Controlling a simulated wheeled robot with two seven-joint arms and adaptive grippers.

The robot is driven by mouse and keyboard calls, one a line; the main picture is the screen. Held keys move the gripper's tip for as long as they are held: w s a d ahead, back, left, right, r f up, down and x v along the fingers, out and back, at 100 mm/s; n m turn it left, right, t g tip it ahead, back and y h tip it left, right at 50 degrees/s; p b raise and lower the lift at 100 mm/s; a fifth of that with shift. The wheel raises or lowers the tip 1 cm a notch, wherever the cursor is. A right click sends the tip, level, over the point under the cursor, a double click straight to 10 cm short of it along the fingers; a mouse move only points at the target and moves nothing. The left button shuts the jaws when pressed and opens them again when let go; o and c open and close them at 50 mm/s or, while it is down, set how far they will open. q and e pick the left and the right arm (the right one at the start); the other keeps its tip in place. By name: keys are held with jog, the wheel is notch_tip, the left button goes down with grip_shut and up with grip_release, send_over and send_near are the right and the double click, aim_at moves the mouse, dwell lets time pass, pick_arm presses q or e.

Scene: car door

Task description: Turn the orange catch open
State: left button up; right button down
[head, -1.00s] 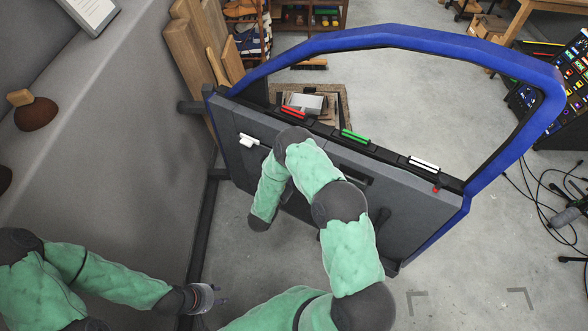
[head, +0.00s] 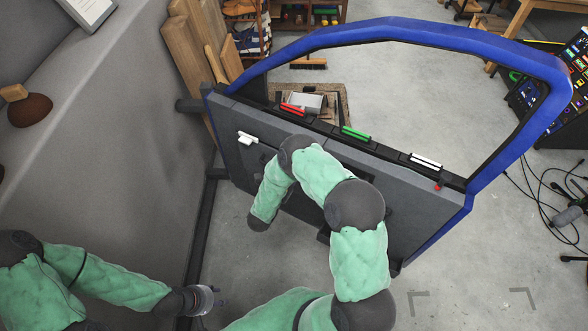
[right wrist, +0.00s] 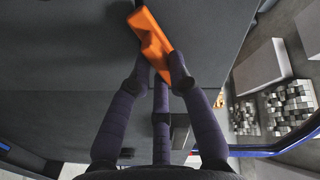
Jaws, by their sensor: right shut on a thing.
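The orange catch (right wrist: 151,40) shows in the right wrist view, mounted on the dark door panel and standing at a slant. My right gripper (right wrist: 160,75) is shut on the catch, its dark fingertips on the catch's lower part. In the head view my right arm covers the catch and the right gripper. The grey car door (head: 400,205) with its blue frame stands upright across the middle. My left gripper (head: 217,301) hangs empty at the lower left, away from the door; its fingers are too small to tell their opening.
On the door's top edge are a red bar (head: 292,110), a green bar (head: 356,133) and a white bar (head: 426,161). A white handle (head: 248,138) is at the door's left. A grey sofa-like surface (head: 110,130) is left. Cables (head: 545,195) lie on the floor right.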

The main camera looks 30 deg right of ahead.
jog(key=m, duration=0.2)
jog(key=m+b, duration=0.1)
jog(key=m, duration=0.1)
jog(key=m+b, duration=0.1)
jog(key=m, duration=0.1)
jog(key=shift+f, duration=0.25)
jog(key=shift+m, duration=0.3)
jog(key=c, duration=1.1)
grip_release()
jog(key=shift+c, duration=0.2)
jog(key=shift+a, duration=0.1)
jog(key=v, duration=1.2)
jog(key=shift+w, duration=0.15)
